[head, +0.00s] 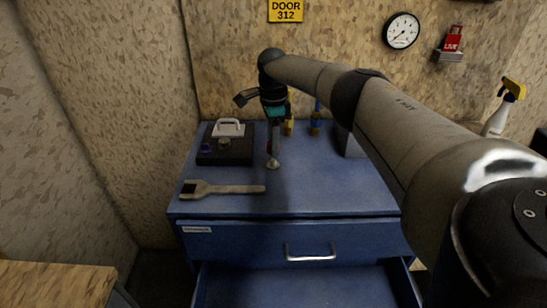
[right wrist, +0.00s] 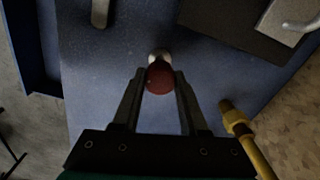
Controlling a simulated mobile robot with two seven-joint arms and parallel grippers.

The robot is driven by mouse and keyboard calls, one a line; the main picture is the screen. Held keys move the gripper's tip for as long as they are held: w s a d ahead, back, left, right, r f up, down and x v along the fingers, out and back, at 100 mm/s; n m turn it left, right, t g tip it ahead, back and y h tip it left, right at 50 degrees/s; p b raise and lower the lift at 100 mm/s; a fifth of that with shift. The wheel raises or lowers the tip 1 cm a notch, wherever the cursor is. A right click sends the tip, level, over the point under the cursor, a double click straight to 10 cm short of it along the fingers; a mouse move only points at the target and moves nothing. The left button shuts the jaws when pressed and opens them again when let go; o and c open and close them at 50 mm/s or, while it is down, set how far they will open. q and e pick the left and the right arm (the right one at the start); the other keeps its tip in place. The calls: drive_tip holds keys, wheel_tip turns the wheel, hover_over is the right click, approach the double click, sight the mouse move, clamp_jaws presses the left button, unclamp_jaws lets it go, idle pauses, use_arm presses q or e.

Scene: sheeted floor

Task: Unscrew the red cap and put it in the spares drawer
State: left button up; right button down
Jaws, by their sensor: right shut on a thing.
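My right gripper (head: 273,148) is shut on a red round thing, likely the red cap (right wrist: 160,79), which sits between the fingertips in the right wrist view. A pale rounded piece (head: 273,163) shows just below it, over the blue top; I cannot tell whether the two are joined or whether it touches the top. Below the closed labelled drawer (head: 260,240), a lower drawer (head: 300,290) stands open and looks empty. The label is unreadable. My left gripper is out of view.
A brush (head: 230,189) lies near the front left of the blue cabinet top (head: 320,195). A grey block (head: 350,142) is partly behind my arm.

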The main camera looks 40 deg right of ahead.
drive_tip(key=shift+r+p, duration=0.3)
drive_tip(key=shift+r, duration=0.1)
drive_tip(key=shift+r+p, duration=1.75)
drive_tip(key=shift+r, duration=0.15)
drive_tip(key=s+a+r+n+b, duration=0.2)
drive_tip(key=s+a+n, duration=0.1)
drive_tip(key=a+n, duration=1.15)
drive_tip(key=s+a+n+b, duration=0.1)
drive_tip(key=s+a+n, duration=0.8)
drive_tip(key=s+a, duration=0.3)
drive_tip(key=shift+s+a+r, duration=0.35)
drive_tip(key=shift+s+r, duration=0.05)
drive_tip(key=shift+s, duration=0.75)
